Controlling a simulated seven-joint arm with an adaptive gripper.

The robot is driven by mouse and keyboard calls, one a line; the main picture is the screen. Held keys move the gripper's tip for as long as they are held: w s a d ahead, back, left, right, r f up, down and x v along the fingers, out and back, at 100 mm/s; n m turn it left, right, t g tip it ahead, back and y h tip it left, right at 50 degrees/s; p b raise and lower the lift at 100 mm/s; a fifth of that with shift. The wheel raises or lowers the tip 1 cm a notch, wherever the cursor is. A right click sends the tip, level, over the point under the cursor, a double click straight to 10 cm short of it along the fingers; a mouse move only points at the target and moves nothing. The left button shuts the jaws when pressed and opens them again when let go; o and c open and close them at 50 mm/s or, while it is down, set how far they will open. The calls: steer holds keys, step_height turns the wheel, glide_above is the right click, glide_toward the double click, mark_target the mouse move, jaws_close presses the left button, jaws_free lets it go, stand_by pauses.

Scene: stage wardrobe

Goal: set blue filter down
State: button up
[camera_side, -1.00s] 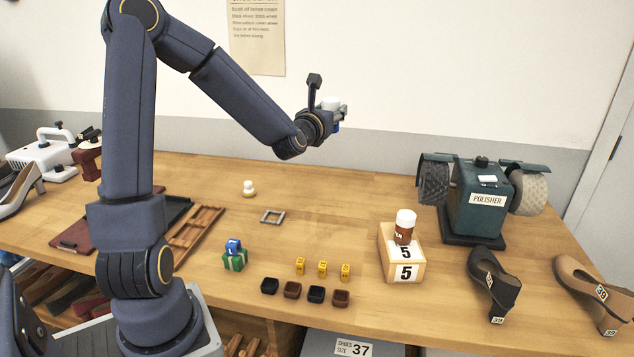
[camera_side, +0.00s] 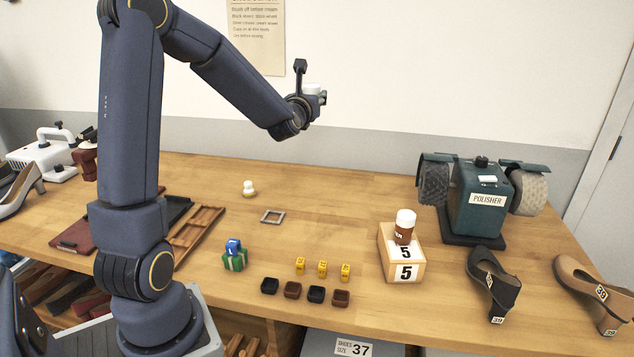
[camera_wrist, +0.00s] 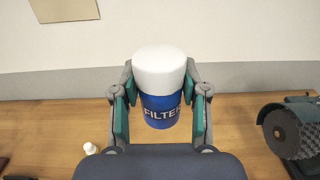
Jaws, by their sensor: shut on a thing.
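The blue filter (camera_wrist: 161,110) is a cylinder with a white top and a blue band lettered "FILTER". In the wrist view it is upright between the two green-padded fingers of my gripper (camera_wrist: 160,112), which is shut on it. In the side view my gripper (camera_side: 314,97) is high above the back of the wooden table (camera_side: 330,190), well clear of it. There the filter's white top (camera_side: 312,89) shows, and its blue part is mostly hidden by the gripper.
A small grey square frame (camera_side: 272,216) lies flat mid-table, with a white knobbed piece (camera_side: 249,188) behind it. Blue and green blocks (camera_side: 234,258), yellow pieces (camera_side: 322,269) and small dark cups (camera_side: 315,294) sit in front. A brown jar (camera_side: 405,228) stands on a block; the polisher (camera_side: 480,205) is right.

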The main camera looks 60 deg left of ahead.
steer(key=s+a+f+n+g+y, duration=0.25)
steer(key=s+a+f, duration=0.2)
steer(key=f, duration=0.25)
steer(key=s+a+f+n+g+y, duration=0.25)
steer(key=a+f+g, duration=0.2)
steer(key=f, duration=0.25)
step_height(320, 180, up, 21)
steer(key=s+d+n+g, duration=0.1)
steer(key=d+n+g, duration=0.1)
steer(key=g, duration=0.1)
step_height(320, 180, down, 25)
steer(key=w+a+f, duration=0.2)
steer(key=w+f, duration=0.1)
steer(key=w+a+f, duration=0.3)
steer(key=w+f, duration=0.1)
steer(key=w+a+f, duration=0.3)
steer(key=shift+w+f, duration=0.15)
steer(key=shift+w, duration=0.25)
steer(key=shift+w+a+f, duration=0.1)
steer(key=shift+a+f, duration=0.05)
steer(key=shift+f, duration=0.05)
steer(key=shift+w+f, duration=0.15)
steer(key=shift+f, duration=1.55)
